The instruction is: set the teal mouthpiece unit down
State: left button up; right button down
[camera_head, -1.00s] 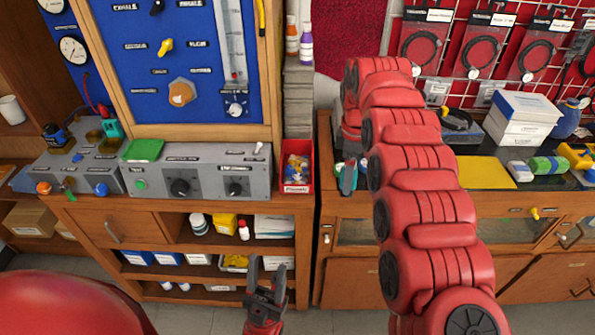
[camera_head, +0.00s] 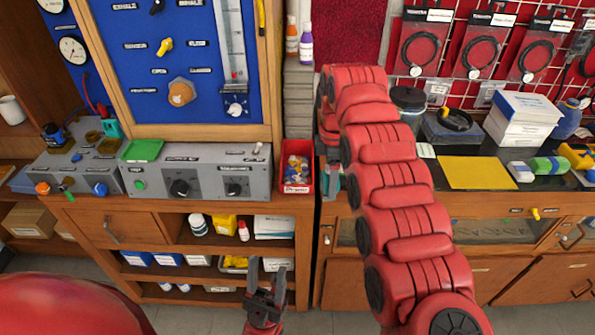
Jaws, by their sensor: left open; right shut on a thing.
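A small part of the teal mouthpiece unit (camera_head: 335,172) shows at the left edge of my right arm, by the left end of the right-hand bench. My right gripper is shut on it, but the arm's red links hide most of the gripper and the unit. I cannot tell whether the unit touches the bench. My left gripper (camera_head: 266,292) is open and empty, low in front of the cabinet shelves. Another teal piece (camera_head: 112,128) stands at the back of the grey unit on the far left.
A yellow mat (camera_head: 476,173) lies on the dark bench top, clear of things. A red bin (camera_head: 297,188) stands just left of the bench gap. A dark jar (camera_head: 408,103), a grey case (camera_head: 458,130) and white boxes (camera_head: 522,118) stand behind the mat.

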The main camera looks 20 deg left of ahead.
jog(key=shift+s+a+n, duration=0.35)
jog(key=shift+a+n, duration=0.15)
jog(key=shift+a, duration=0.25)
jog(key=shift+s+a+f+n, duration=0.2)
jog(key=shift+a+n, duration=0.1)
jog(key=shift+a, duration=0.15)
